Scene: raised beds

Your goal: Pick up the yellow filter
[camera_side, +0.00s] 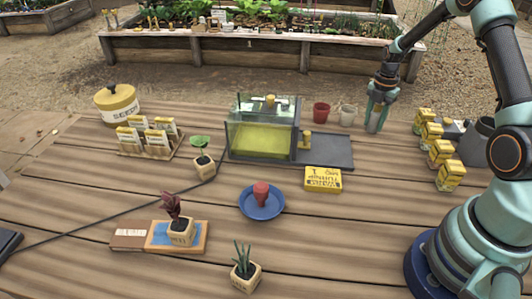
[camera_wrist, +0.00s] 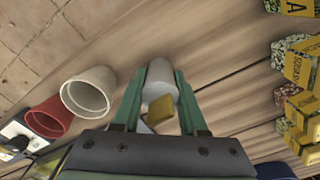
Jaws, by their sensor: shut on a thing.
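My gripper (camera_side: 376,112) is low over the right of the table, shut on a pale grey cylinder (camera_wrist: 160,75). In the wrist view the fingers (camera_wrist: 162,100) lie along its two sides. A yellow block (camera_wrist: 160,109) shows between the fingers at the cylinder's near end; I cannot tell whether they are one piece. In the side view the cylinder (camera_side: 375,124) looks upright at or just above the table. A small yellow piece (camera_side: 305,140) stands beside the yellow-green tank (camera_side: 262,138), and another yellow piece (camera_side: 270,100) is on the tank's top.
A red cup (camera_side: 321,112) and a white cup (camera_side: 347,115) stand left of my gripper. Several yellow boxes (camera_side: 440,152) are at the right. A dark tray (camera_side: 330,152), a yellow box (camera_side: 323,178) and a blue plate (camera_side: 277,208) lie nearer. The front right planks are clear.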

